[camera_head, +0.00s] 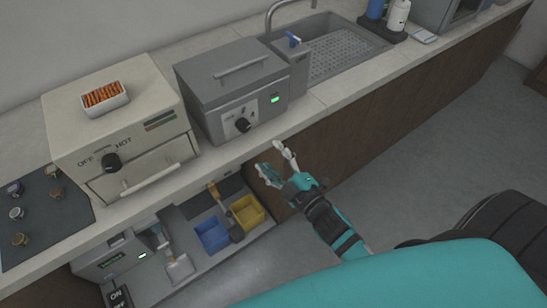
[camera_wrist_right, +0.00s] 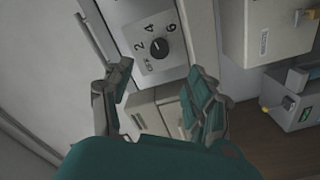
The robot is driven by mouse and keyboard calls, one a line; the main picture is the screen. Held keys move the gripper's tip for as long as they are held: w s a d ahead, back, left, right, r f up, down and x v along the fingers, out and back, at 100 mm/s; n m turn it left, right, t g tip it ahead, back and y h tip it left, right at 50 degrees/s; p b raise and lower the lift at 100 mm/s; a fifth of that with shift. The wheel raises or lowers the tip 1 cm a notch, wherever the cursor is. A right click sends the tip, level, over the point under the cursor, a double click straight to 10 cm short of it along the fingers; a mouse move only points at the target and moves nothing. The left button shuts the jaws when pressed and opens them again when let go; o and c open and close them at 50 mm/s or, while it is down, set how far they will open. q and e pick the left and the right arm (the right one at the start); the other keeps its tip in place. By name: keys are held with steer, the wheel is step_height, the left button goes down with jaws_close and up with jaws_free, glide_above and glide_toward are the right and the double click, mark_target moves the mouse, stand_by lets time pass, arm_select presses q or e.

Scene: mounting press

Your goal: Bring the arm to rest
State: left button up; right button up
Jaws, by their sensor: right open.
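My right gripper (camera_head: 269,161) is in front of the counter's front edge, below and right of the grey press box (camera_head: 232,87). Its two fingers are apart and nothing is between them. In the right wrist view the open gripper (camera_wrist_right: 160,103) shows both fingers, with a numbered dial (camera_wrist_right: 157,48) on a light panel beyond them. My left gripper is not in view in either picture.
A cream oven (camera_head: 118,130) with a handle stands on the counter, an orange-filled tray (camera_head: 104,98) on top. A sink (camera_head: 335,52) is at the back. Blue (camera_head: 211,234) and yellow (camera_head: 247,212) bins sit on a lower shelf.

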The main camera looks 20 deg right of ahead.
stand_by(0.3)
steer(key=s+d+f+m+g+h, duration=0.1)
steer(key=s+f+m+g, duration=0.25)
steer(key=f, duration=1.15)
steer(key=s+d+f+m+g+h, duration=0.15)
steer(key=s+f+g, duration=0.3)
steer(key=f, duration=0.95)
steer(key=s+f+m+g, duration=0.2)
steer(key=s+f, duration=0.4)
steer(key=s, duration=0.4)
steer(key=s+d+f+m+g, duration=0.1)
steer(key=s+f+m+g, duration=0.1)
steer(key=s+f, duration=0.5)
steer(key=s+d+f+m+g, duration=0.1)
steer(key=s+f+g, duration=0.3)
steer(key=s, duration=0.9)
step_height(320, 180, down, 3)
steer(key=shift+f+m+g+h, duration=0.15)
steer(key=shift+m+g+h, duration=0.15)
steer(key=shift+m+h, duration=0.15)
stand_by(1.2)
